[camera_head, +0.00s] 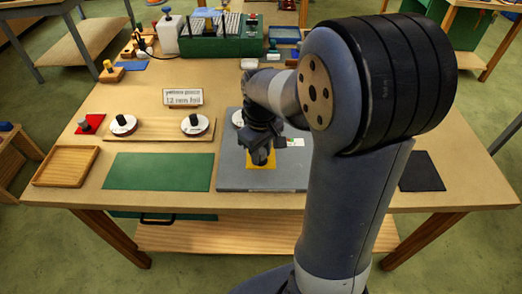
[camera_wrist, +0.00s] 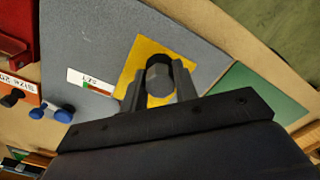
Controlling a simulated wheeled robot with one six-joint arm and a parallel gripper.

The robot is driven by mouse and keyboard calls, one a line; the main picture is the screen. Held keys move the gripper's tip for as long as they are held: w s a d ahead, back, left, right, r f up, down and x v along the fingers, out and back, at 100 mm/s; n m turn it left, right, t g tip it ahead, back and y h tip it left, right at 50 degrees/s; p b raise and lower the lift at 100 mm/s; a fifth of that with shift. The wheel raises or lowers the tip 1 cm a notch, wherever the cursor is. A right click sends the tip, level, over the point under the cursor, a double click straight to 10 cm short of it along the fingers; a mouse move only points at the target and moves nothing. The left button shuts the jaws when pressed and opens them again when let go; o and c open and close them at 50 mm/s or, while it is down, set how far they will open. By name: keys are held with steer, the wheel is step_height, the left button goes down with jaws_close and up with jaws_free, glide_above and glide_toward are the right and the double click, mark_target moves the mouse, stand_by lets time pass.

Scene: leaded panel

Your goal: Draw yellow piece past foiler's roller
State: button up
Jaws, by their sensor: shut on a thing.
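The yellow piece (camera_head: 262,165) lies flat on or just above the grey board (camera_head: 229,178); I cannot tell whether they touch. It also shows in the wrist view (camera_wrist: 146,53). My gripper (camera_head: 262,155) is over it, and in the wrist view my gripper (camera_wrist: 158,88) is shut on the dark knob (camera_wrist: 158,72) of the yellow piece. A white spool (camera_head: 237,118) stands at the back left of the grey board, partly hidden by my arm. I cannot make out the foiler's roller in either view.
A wooden rack (camera_head: 158,129) left of the board holds two white spools with dark knobs, behind a green mat (camera_head: 158,172). A sign (camera_head: 183,97) reads "yellow piece, 12 mm foil". A wooden tray (camera_head: 67,166) is at the left; a dark mat (camera_head: 421,171) lies right of my arm.

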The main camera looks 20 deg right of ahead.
mark_target(272, 156)
steer(key=shift+f+b, duration=1.9)
steer(key=shift+f, duration=0.8)
steer(key=shift+f, duration=0.3)
steer(key=shift+w+d, duration=0.35)
steer(key=shift+w, duration=0.55)
steer(key=shift+d, duration=0.15)
steer(key=shift+s+d, duration=0.25)
steer(key=shift+d, duration=0.4)
steer(key=shift+s+d, duration=0.25)
steer(key=shift+d, duration=0.35)
steer(key=shift+s+d, duration=0.15)
steer(key=shift+d, duration=0.3)
steer(key=shift+s+d+r, duration=0.1)
steer(key=shift+s+d, duration=0.15)
steer(key=shift+d, duration=0.8)
